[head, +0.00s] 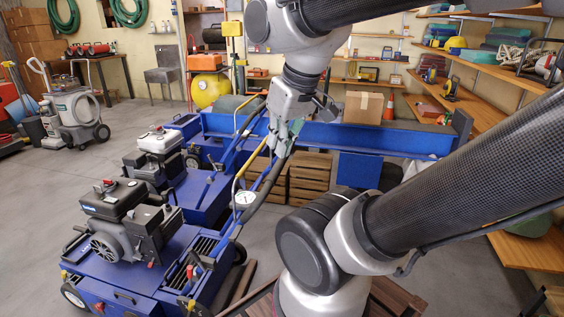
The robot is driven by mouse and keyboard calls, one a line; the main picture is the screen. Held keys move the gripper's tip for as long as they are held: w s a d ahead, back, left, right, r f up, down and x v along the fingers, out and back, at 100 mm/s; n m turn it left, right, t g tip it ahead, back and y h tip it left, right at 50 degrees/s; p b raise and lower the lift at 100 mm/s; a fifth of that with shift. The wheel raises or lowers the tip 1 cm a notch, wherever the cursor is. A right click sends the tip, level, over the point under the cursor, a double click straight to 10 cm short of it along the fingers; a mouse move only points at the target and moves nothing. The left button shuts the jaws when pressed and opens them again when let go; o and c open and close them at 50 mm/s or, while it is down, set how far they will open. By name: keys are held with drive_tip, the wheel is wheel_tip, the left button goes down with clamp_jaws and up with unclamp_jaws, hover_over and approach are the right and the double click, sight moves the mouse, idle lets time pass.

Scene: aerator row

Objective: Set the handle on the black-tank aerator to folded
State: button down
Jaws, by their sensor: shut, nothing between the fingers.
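Blue aerators stand in a row on the left. The nearest aerator (140,275) has a black engine and a black tank (102,198). Its long handle (268,182), with a dark sleeve, slopes up and right from the machine's right end and is raised, not lying on the deck. The aerator behind it (200,195) has a pale-topped engine (160,140). My gripper (282,150) points down at the upper end of the nearest handle. It is shut and empty; whether it touches the handle I cannot tell. The fingers partly hide the handle's end.
A round gauge (245,198) and a yellow bar (250,160) are close to the handle. Wooden crates (310,178) stand behind my gripper. A blue beam (345,137) and a cardboard box (364,107) are farther back. Shelves line the right wall. Grey floor is open at left.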

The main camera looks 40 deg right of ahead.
idle(0.3)
drive_tip(key=c, duration=1.9)
unclamp_jaws()
drive_tip(key=o, duration=0.7)
drive_tip(key=shift+d+f+m+g, duration=0.5)
drive_tip(key=shift+d+f, duration=0.4)
drive_tip(key=shift+f, duration=0.05)
drive_tip(key=shift+o, duration=0.2)
drive_tip(key=w+d+f+m+g, duration=0.2)
drive_tip(key=w+d+f+m, duration=0.1)
drive_tip(key=w+d+f, duration=0.1)
drive_tip(key=shift+w+d+f+m, duration=0.15)
drive_tip(key=shift+d+f+m, duration=0.05)
drive_tip(key=shift+d+m, duration=0.1)
drive_tip(key=m+y, duration=0.1)
drive_tip(key=m, duration=0.5)
hover_over(275, 171)
drive_tip(key=s, duration=0.1)
wheel_tip(275, 171, down, 4)
drive_tip(key=shift+t, duration=0.3)
drive_tip(key=f, duration=0.4)
drive_tip(key=w+f, duration=0.1)
drive_tip(key=f, duration=0.2)
drive_tip(key=shift+f, duration=0.1)
clamp_jaws()
